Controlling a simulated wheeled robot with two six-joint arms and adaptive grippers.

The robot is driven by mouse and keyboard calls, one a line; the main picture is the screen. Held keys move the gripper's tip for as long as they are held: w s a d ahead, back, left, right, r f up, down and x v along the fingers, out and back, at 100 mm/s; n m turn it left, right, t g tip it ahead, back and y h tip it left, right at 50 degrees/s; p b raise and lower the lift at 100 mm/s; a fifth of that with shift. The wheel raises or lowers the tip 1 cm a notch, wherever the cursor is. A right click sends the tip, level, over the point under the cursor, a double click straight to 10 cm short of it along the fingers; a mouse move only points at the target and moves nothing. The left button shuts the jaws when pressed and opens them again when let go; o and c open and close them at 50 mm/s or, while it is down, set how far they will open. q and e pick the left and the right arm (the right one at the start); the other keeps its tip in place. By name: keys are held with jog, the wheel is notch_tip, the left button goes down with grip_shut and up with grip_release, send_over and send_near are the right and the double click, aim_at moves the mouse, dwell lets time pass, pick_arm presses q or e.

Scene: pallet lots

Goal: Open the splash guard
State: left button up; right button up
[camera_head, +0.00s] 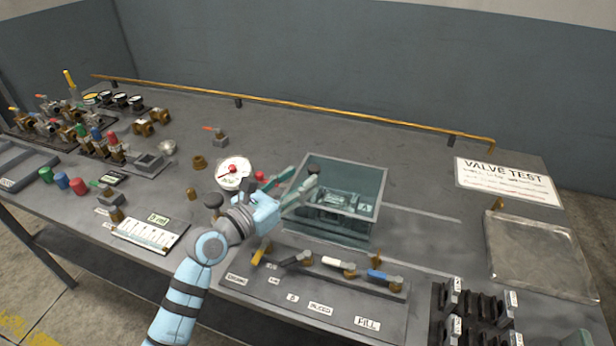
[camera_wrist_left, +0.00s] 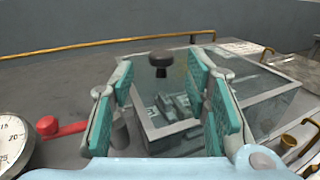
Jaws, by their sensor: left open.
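In the left wrist view the guard (camera_wrist_left: 262,88) fills the middle and right, and the fixture (camera_wrist_left: 172,112) shows between my fingers. My left gripper (camera_head: 298,186) is open at the guard's upper left side, its teal-padded fingers apart. In the left wrist view a dark round knob (camera_wrist_left: 160,60) shows beyond the open fingers (camera_wrist_left: 162,105), not gripped. Whether the fingers touch the guard is unclear. My right gripper is not in view.
A white gauge (camera_head: 234,174) and a red knob (camera_wrist_left: 62,128) are left of my gripper. A row of lever valves (camera_head: 340,265) stands in front of the guard. Right are a metal tray (camera_head: 540,258) and black racks (camera_head: 470,315). The bench behind the guard is clear to the rail (camera_head: 300,106).

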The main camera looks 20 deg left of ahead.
aim_at(310, 172)
pick_arm(q)
jog(key=shift+b+x, duration=0.3)
jog(key=shift+x, duration=1.5)
jog(key=shift+r, duration=0.1)
jog(key=shift+c, duration=0.4)
grip_shut()
